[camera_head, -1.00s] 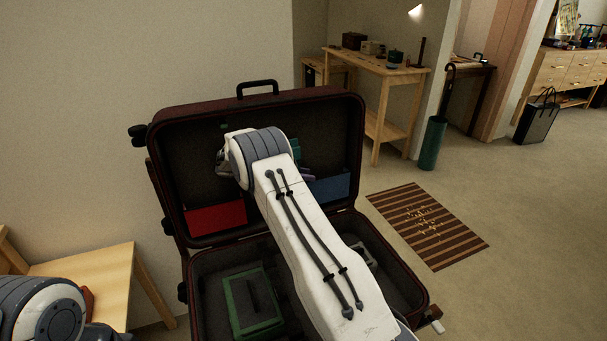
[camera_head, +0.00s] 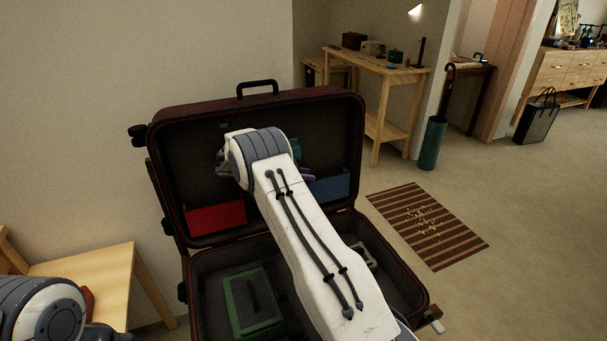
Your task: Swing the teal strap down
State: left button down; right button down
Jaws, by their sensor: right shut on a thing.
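The open suitcase (camera_head: 254,104) stands on the floor, its lid upright at the back and its base in front. A small part of the teal strap (camera_head: 296,147) shows in the lid, just right of my right wrist; my arm hides most of the rest. My right gripper (camera_head: 223,160) is in front of the lid's lining, shut on the strap; its fingertips and the grip are mostly hidden by the wrist. My left gripper is out of view; only part of that arm shows at the lower left.
The lid has a red pocket (camera_head: 216,218) and a blue pocket (camera_head: 329,188), with a purple thing (camera_head: 307,174) near the blue one. A green-edged box (camera_head: 253,303) lies in the base. A wooden table (camera_head: 95,270) stands at left.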

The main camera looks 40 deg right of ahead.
jog(key=shift+w+r, duration=0.15)
jog(key=shift+w, duration=0.1)
jog(key=s+a+m+t+b, duration=0.1)
jog(key=s+b, duration=0.5)
jog(key=b, duration=0.8)
jog(key=s+a+m+t+h+b, duration=0.1)
jog(key=s+b, duration=0.4)
jog(key=b, duration=0.9)
jog(key=shift+s+a+f+m+t, duration=0.45)
jog(key=shift+m+t, duration=0.15)
jog(key=shift+m, duration=0.8)
